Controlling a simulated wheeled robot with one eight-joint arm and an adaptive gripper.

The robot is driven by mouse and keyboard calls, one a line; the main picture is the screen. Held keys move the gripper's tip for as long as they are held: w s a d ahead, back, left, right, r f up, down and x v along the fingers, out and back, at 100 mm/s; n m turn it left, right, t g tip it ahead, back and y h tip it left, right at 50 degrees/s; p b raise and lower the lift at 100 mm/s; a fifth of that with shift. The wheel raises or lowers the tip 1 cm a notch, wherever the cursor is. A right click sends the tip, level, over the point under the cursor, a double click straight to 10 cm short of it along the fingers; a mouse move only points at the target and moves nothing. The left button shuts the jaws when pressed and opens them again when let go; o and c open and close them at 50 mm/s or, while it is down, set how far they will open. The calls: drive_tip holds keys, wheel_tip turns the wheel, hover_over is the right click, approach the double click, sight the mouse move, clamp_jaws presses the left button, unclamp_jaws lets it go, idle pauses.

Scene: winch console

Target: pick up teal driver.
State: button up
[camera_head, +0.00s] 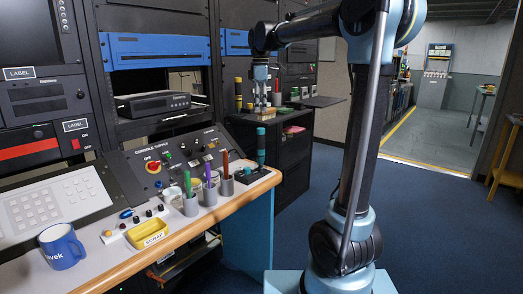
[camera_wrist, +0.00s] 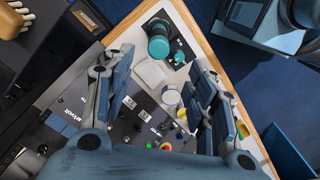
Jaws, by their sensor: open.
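A teal upright object (camera_head: 261,147), which I take to be the teal driver, stands at the far corner of the console desk. In the wrist view it shows as a teal and dark rounded shape (camera_wrist: 158,42) near the wooden corner, ahead of the fingers. Its lower end is not clear. My gripper (camera_head: 262,103) hangs above the far end of the desk, higher than the teal object and apart from it. In the wrist view my gripper (camera_wrist: 164,66) has its two fingers wide apart with nothing held between them.
Grey cups hold a green-handled tool (camera_head: 188,184), a purple one (camera_head: 208,175) and an orange-brown one (camera_head: 226,162) along the desk edge. A yellow tray (camera_head: 147,234) and blue mug (camera_head: 62,246) stand nearer. Racks line the left; the floor (camera_head: 420,220) at right is clear.

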sight(261, 144)
wheel_tip(261, 144, down, 17)
drive_tip(key=shift+w+r, duration=0.15)
idle(0.6)
clamp_jaws()
